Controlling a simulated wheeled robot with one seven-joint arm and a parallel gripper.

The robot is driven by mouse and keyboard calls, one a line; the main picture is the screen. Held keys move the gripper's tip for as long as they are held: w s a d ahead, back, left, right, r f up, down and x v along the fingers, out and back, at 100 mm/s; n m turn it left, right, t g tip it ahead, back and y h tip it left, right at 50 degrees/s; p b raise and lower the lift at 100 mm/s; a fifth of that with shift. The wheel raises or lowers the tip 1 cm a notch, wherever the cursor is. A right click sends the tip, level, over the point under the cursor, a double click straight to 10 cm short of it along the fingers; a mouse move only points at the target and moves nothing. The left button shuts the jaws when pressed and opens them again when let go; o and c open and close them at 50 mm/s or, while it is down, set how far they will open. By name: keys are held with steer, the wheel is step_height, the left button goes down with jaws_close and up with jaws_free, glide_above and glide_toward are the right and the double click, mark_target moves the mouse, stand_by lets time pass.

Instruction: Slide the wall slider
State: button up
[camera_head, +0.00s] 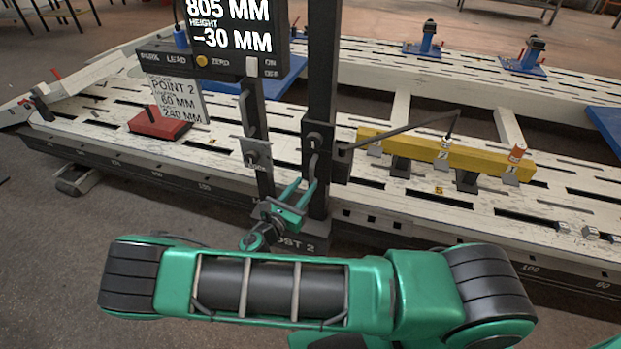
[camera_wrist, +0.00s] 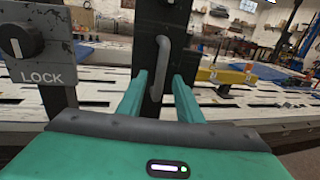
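The wall slider appears to be the dark carriage (camera_head: 318,141) on a tall black post (camera_head: 322,60). It carries a grey bar handle (camera_wrist: 162,62), seen upright in the wrist view. My gripper (camera_head: 303,186) is in front of the post, low by the carriage. In the wrist view its two green fingers (camera_wrist: 160,78) are apart, one to each side of the handle's lower part. Whether they touch the handle or reach around it, I cannot tell. A plate marked LOCK (camera_wrist: 38,55) with a black knob is to the left of the handle.
A display box (camera_head: 232,28) reading 805 MM and -30 MM stands upper left, with a POINT 2 card (camera_head: 177,98) below. A thin arm runs from the carriage over a yellow beam (camera_head: 445,152). The slotted white bench (camera_head: 90,120) lies behind.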

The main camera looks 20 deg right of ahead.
mark_target(310, 179)
steer(key=shift+x, duration=2.7)
steer(key=shift+c, duration=0.4)
jaws_close()
